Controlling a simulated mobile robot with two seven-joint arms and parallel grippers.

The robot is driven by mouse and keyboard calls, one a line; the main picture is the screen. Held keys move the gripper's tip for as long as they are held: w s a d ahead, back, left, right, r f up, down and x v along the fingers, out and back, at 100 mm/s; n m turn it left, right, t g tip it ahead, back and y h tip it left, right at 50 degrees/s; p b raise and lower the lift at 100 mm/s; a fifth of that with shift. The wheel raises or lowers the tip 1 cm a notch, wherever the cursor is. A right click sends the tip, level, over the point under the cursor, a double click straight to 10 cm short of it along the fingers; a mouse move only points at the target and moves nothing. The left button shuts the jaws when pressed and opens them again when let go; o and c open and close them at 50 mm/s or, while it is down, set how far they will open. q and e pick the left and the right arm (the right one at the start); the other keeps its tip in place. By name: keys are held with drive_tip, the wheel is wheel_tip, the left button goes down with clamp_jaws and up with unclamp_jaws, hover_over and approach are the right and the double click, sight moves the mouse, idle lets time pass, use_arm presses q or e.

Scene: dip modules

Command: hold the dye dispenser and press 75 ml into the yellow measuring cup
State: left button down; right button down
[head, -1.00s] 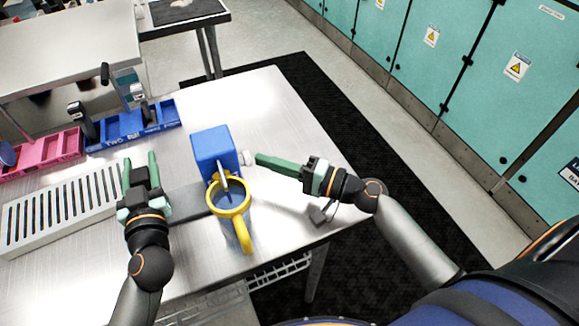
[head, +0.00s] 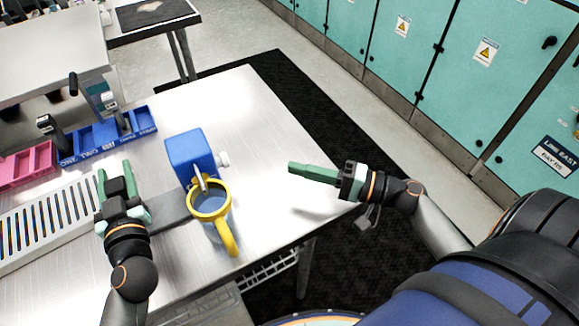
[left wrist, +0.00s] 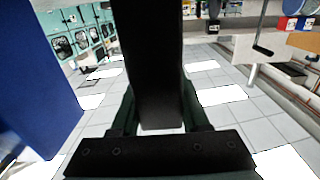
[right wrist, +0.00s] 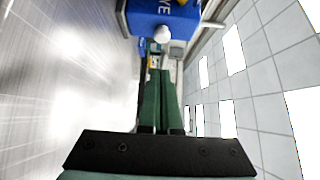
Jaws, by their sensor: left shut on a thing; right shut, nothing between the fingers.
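The blue box-shaped dye dispenser (head: 191,150) stands on the table with a white knob (head: 222,159) on its right side. The yellow measuring cup (head: 210,212) is below its pale spout (head: 201,183), with its handle toward me; its inside looks bluish and the level is unreadable. My left gripper (head: 115,185) is shut on the dispenser's dark bar (left wrist: 148,65), left of the blue body. My right gripper (head: 290,167) is shut and empty, right of the knob with a clear gap. In the right wrist view, the knob (right wrist: 162,34) is beyond the shut fingers.
A slotted grey rack (head: 45,215) lies left of the left gripper. Blue (head: 150,125) and pink (head: 25,165) trays stand at the back left. The table right of the dispenser is clear up to its edge. Teal cabinets (head: 430,60) line the right.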

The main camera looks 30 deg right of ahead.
sight(225, 160)
idle(0.3)
drive_tip(key=shift+w+d+r, duration=0.1)
drive_tip(key=shift+w+d, duration=0.15)
drive_tip(key=shift+d, duration=0.8)
drive_tip(key=shift+a, duration=0.1)
drive_tip(key=x, duration=1)
drive_tip(key=a, duration=0.2)
drive_tip(key=shift+a, duration=1)
